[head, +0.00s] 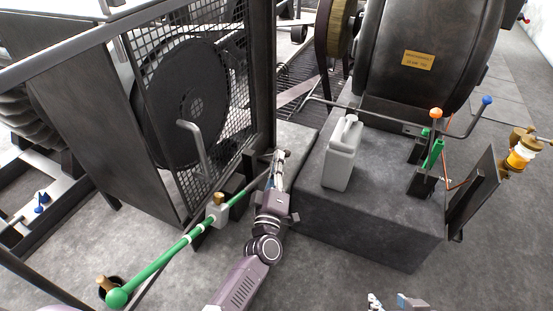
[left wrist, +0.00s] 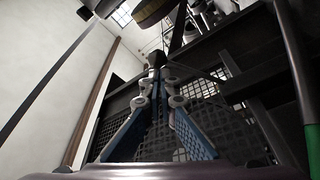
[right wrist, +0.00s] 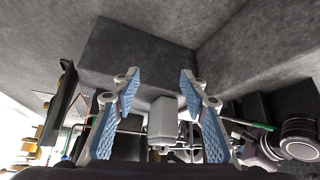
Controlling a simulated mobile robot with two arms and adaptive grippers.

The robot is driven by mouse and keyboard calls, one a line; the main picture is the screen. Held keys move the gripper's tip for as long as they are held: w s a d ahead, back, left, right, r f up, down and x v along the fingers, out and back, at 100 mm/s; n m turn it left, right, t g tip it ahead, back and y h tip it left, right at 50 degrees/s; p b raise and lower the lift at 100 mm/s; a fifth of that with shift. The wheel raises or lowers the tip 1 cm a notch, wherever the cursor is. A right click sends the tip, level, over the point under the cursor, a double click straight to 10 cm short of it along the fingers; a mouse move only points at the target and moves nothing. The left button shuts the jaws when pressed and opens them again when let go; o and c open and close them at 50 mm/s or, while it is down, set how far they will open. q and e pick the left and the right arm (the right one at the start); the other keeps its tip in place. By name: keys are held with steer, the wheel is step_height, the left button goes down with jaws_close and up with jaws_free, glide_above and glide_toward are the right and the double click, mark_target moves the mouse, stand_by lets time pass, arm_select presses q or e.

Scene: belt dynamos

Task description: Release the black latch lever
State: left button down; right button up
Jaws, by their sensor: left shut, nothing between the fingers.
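My left gripper (head: 279,160) is at the edge of the mesh guard door (head: 196,100), beside its dark upright post. In the left wrist view the left gripper's fingers (left wrist: 160,88) come together and hold nothing. A small dark block (left wrist: 157,59) shows just past the fingertips; it may be the black latch lever, but I cannot tell for sure, nor whether the fingers touch it. In the head view the arm and gripper partly hide this spot. My right gripper (head: 392,303) is at the bottom edge, its fingers (right wrist: 158,78) apart and empty.
A grey canister (head: 342,155) stands on the concrete block (head: 390,220) right of my left arm. A green lever (head: 160,262) slants across the lower left. Levers with orange (head: 436,113) and blue (head: 487,100) knobs rise on the right. Floor is clear at front.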

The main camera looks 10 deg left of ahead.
arm_select(q)
steer(key=shift+d+f+m, duration=0.25)
steer(key=shift+f+m, duration=0.2)
steer(key=shift+m, duration=0.15)
arm_select(e)
steer(key=shift+w+a+r+t, duration=0.3)
steer(key=shift+w+r+t, duration=0.15)
steer(key=shift+w, duration=0.35)
steer(key=shift+w+a+r+t, duration=0.3)
steer(key=shift+w+r, duration=0.2)
steer(key=shift+w, duration=0.25)
steer(key=shift+d, duration=0.1)
arm_select(q)
steer(key=a+v, duration=0.1)
steer(key=v, duration=1.1)
steer(key=shift+d, duration=0.35)
steer(key=shift+f, duration=0.1)
